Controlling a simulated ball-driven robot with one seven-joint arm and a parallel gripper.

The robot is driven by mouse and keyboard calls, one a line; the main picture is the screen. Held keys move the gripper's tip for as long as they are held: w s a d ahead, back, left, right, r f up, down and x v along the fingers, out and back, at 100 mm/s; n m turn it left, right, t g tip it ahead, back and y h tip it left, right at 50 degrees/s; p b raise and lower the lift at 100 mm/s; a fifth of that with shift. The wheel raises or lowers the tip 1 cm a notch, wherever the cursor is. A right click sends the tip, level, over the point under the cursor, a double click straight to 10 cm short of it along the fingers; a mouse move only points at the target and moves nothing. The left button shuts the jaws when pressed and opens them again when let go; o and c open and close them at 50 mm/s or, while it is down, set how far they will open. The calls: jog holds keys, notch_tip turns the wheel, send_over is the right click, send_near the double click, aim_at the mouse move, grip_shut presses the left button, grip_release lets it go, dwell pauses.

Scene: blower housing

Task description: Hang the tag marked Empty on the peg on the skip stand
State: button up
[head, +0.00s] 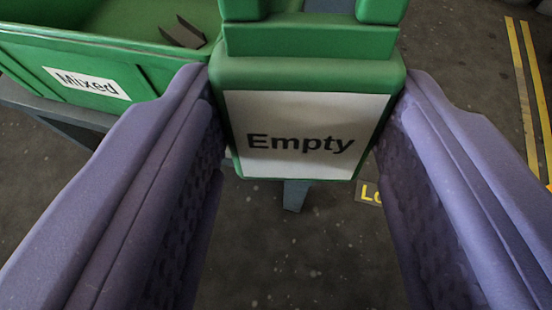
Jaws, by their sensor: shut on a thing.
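The green tag marked Empty (303,165) is in the middle of the head view, with a white label facing me. My gripper (308,130) is shut on this tag, one purple finger against each side edge. The top of the tag runs up to the upper edge of the picture, where two green uprights leave a gap between them. The peg cannot be made out. A grey post (295,196) shows below the tag; I cannot tell if it belongs to the skip stand.
A green skip labelled Mixed (62,65) stands at the upper left, with dark grey pieces (184,33) inside. Yellow floor lines (529,85) run at the right. Yellow floor lettering (369,192) is partly hidden behind the right finger. Dark floor lies open below.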

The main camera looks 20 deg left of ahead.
jog(key=w+f+b, duration=0.1)
jog(key=w+b, duration=0.2)
jog(key=w, duration=0.5)
jog(key=shift+d+f, duration=0.15)
dwell(0.4)
dwell(0.5)
jog(key=o, duration=1.1)
